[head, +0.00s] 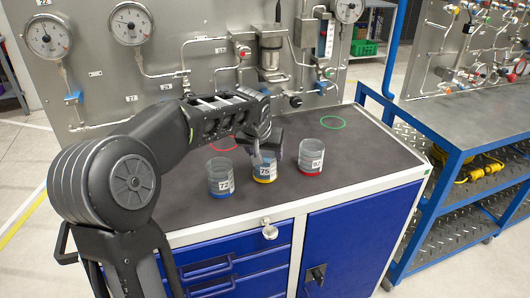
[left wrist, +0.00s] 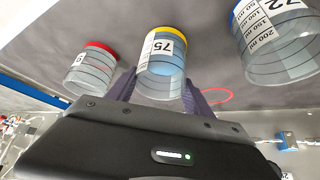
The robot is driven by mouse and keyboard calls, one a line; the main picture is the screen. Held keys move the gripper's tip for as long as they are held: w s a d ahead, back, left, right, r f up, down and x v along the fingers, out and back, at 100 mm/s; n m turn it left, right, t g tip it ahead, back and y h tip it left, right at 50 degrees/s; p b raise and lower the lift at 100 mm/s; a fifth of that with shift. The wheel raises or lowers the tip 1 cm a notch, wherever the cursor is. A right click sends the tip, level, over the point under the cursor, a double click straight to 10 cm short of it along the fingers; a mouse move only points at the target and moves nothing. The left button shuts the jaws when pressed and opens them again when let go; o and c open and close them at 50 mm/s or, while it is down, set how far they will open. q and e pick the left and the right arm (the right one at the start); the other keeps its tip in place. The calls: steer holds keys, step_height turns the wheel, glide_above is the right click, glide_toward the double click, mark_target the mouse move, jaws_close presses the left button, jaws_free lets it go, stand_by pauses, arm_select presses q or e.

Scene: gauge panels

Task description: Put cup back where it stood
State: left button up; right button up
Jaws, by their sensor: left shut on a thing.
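The clear cup labelled 75, with a yellow base band (head: 265,173), is on the bench between two other cups. It also shows in the left wrist view (left wrist: 164,46), upside down in the picture. My left gripper (head: 267,150) comes down over it from behind. Its two fingers (left wrist: 159,90) are on either side of the cup, shut on it. I cannot tell whether its base touches the bench. A red ring (head: 222,143) and a green ring (head: 333,122) are marked on the dark bench top (head: 365,155). My right gripper is out of view.
A blue-based cup labelled 72 (head: 221,183) stands left of the held cup, a red-based cup (head: 311,163) right of it. Behind is the gauge panel (head: 100,85) with pipes and valves. The bench's right side is clear. A blue cart (head: 470,115) stands at right.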

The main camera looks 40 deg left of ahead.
arm_select(q)
steer(key=shift+f, duration=0.15)
steer(key=o, duration=1.7)
steer(key=shift+c, duration=0.2)
steer(key=shift+r, duration=0.35)
steer(key=v, duration=1.2)
steer(key=shift+b, duration=0.4)
steer(key=shift+f, duration=0.1)
